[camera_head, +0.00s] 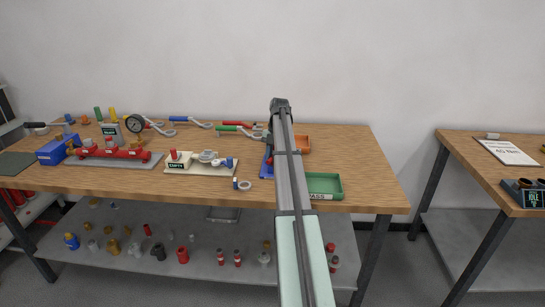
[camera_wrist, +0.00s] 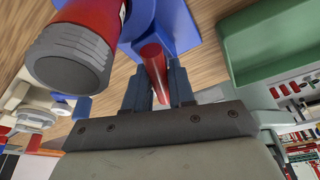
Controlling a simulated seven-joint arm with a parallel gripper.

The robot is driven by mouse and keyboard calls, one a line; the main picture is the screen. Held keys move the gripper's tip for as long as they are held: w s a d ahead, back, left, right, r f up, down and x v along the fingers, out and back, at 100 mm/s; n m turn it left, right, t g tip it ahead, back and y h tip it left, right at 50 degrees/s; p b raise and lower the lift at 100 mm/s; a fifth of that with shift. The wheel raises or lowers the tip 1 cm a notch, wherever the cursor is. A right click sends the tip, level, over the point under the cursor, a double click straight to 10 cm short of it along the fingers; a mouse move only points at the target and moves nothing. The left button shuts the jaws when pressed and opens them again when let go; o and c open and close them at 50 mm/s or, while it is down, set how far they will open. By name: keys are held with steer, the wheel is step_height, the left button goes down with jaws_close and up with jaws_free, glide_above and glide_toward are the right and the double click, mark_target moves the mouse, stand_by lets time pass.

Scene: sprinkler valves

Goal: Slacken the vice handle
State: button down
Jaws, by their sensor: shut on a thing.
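The blue vice (camera_wrist: 178,28) is at the top of the wrist view. A red cylindrical body with a grey ribbed end (camera_wrist: 68,55) sits beside it on the left. The vice handle, a short red bar (camera_wrist: 153,58), sticks out from the vice toward me. My gripper (camera_wrist: 160,80) is shut on the handle, with one dark finger on each side of it. In the head view, my arm covers most of the vice, leaving a blue part (camera_head: 266,165) showing at its left edge. My gripper is hidden there.
Left of the vice stand a cream fixture plate (camera_head: 202,170), a red manifold (camera_head: 110,153) and a gauge (camera_head: 136,123). Several wrenches (camera_head: 188,121) lie along the back.

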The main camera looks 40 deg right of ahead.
steer(key=shift+n, duration=0.3)
steer(key=shift+n+g+h, duration=0.3)
steer(key=shift+n+g, duration=0.2)
steer(key=shift+n, duration=1)
steer(key=c, duration=0.9)
jaws_free()
steer(key=shift+o, duration=0.2)
